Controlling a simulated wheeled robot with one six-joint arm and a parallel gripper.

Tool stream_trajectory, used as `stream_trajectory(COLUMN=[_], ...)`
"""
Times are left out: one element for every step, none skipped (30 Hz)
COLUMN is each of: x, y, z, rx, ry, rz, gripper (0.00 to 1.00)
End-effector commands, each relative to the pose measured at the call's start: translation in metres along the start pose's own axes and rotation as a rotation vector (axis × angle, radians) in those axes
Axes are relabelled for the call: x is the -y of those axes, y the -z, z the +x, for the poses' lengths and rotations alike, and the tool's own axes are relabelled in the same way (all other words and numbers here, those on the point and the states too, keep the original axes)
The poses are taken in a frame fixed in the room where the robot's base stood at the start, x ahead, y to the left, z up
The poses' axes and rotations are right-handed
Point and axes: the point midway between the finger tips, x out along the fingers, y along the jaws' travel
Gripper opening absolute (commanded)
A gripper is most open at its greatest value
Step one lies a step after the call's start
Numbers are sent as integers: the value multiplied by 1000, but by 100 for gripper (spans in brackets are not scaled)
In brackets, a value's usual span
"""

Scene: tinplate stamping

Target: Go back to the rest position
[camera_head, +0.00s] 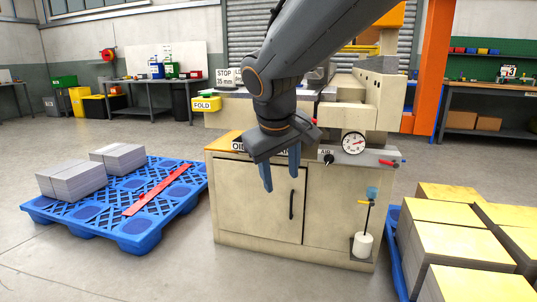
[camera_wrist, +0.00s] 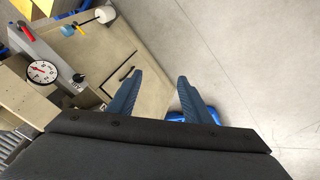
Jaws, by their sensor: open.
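My gripper (camera_head: 280,170) hangs in front of the beige machine cabinet (camera_head: 258,205), with its two blue fingers pointing down. The fingers are apart and nothing is between them. The wrist view also shows my gripper (camera_wrist: 157,95) open and empty, with the cabinet (camera_wrist: 150,45) to its left and grey floor to its right. The cabinet door with its black handle is shut. My arm hides part of the machine top behind it.
A blue pallet (camera_head: 110,208) with grey sheet stacks and a red bar stands left. Yellow-topped stacks (camera_head: 460,240) stand at the front right. A gauge (camera_head: 353,143) and a white pot (camera_head: 362,244) are at the cabinet's right. Floor (camera_head: 180,270) in front is clear.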

Motion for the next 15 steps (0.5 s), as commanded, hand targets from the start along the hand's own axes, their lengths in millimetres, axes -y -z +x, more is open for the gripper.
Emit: stream_trajectory(x=[29,44,64,78,91,106,116,125,136,144,151,160,166,172,179], y=[-23,-36,-54,-67,-80,-96,-107,-118,-132,-142,-151,-164,-173,-181,-193], z=[8,11,16,19,21,24,25,26,27,28,28,29,29,29,30], rx=[31,49,72,89,106,128,142,155,173,186,198,214,225,236,251], ry=[51,80,118,144,169,198,218,236,257,273,287,304,316,328,342], rz=[-15,-20,-25,-29,-32,-33,-36,-36,-37,-37,-37,-37,-38,-36,-35], gripper=[45,45,45,45,45,45,45,45,45,45,45,45,45,45,45])
